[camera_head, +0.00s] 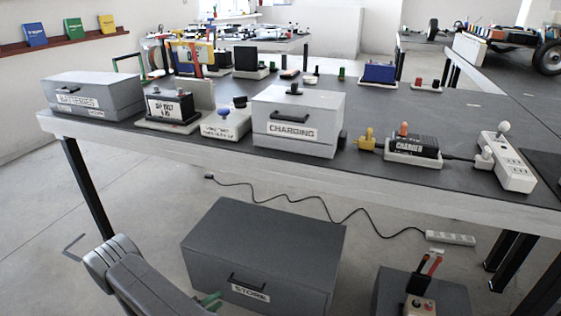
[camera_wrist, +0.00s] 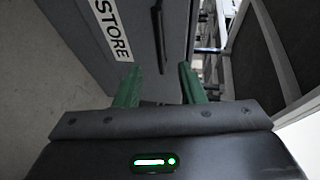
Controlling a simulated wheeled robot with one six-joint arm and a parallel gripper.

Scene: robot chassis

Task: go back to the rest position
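The table (camera_head: 232,150) above carries a BATTERIES box (camera_head: 95,97), a CHARGING box (camera_head: 298,120), a charger (camera_head: 410,146) and a power strip (camera_head: 508,160). A cable (camera_head: 330,215) and another strip (camera_head: 450,238) lie on the floor. A grey box (camera_head: 455,298) stands at lower right.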

